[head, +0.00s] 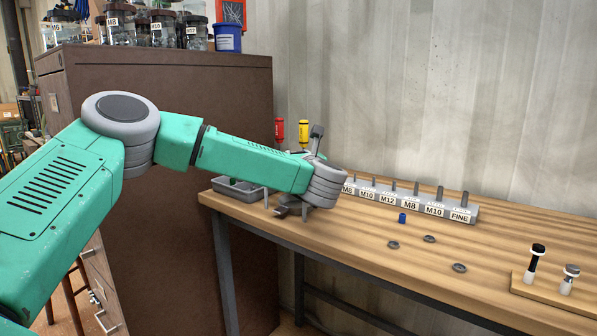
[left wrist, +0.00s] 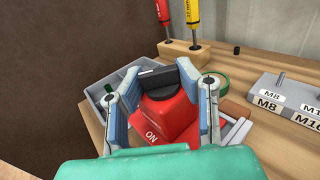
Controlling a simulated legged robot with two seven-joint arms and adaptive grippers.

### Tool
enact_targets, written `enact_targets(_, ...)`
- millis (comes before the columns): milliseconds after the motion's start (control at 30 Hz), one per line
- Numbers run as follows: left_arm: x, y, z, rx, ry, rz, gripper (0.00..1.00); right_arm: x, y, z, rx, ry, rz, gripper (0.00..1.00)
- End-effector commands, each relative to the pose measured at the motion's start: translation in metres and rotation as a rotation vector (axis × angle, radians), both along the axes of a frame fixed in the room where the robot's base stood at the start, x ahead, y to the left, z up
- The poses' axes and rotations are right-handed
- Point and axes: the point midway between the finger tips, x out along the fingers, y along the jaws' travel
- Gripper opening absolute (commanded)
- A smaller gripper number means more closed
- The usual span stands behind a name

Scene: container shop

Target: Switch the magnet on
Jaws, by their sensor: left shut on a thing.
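The magnet is a red block (left wrist: 172,115) with the white word ON at its lower left. It shows in the left wrist view, between the fingers of my left gripper (left wrist: 163,78). A black piece (left wrist: 151,78) sits at the far end of the block, near the fingertips. The part under the block is mostly hidden. In the head view my left wrist covers the magnet and most of the gripper, at the left end of the bench. My right gripper is not in view.
A grey tray (head: 238,189) stands at the bench's left end. Red and yellow-handled tools (left wrist: 180,20) stand in a wooden block behind. A labelled rack of studs (head: 410,203) runs along the wall. Several washers and a blue piece (head: 402,218) lie on the bench (head: 500,240).

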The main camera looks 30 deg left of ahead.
Motion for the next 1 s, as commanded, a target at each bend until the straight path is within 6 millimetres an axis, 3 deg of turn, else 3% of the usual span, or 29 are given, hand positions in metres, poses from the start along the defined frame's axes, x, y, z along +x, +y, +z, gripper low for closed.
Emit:
enact_targets(100,0.001,0.000,-0.003,0.002,-0.005,0.115,0.00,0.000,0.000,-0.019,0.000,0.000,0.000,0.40)
enact_targets(400,0.000,0.000,-0.001,0.001,-0.006,0.399,0.00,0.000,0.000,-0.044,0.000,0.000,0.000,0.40)
enact_targets(1000,-0.001,0.002,0.002,0.002,-0.004,0.687,0.00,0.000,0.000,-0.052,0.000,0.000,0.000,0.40)
